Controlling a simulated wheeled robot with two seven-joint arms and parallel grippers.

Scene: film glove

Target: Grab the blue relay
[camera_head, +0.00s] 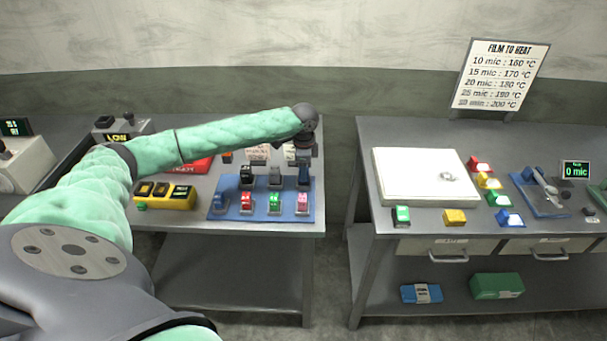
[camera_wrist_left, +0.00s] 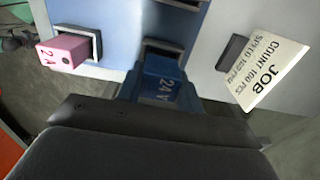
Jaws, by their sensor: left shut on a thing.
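The blue relay (camera_wrist_left: 158,84), marked 24 V, shows in the left wrist view at a dark socket on the light blue board. My left gripper (camera_wrist_left: 160,108) is shut on it; the dark gripper body hides its lower part. I cannot tell whether the relay is fully seated or partly out. In the head view my left gripper (camera_head: 304,164) is over the back right of the blue board (camera_head: 222,212). My right gripper is in neither view.
A pink relay (camera_head: 302,202) stands close in front, beside green (camera_head: 274,202) and red (camera_head: 246,201) ones. A job card (camera_wrist_left: 268,72) is near the gripper. A yellow box (camera_head: 166,195) stands left. A gap separates this table from the right one, with its white slab (camera_head: 410,168).

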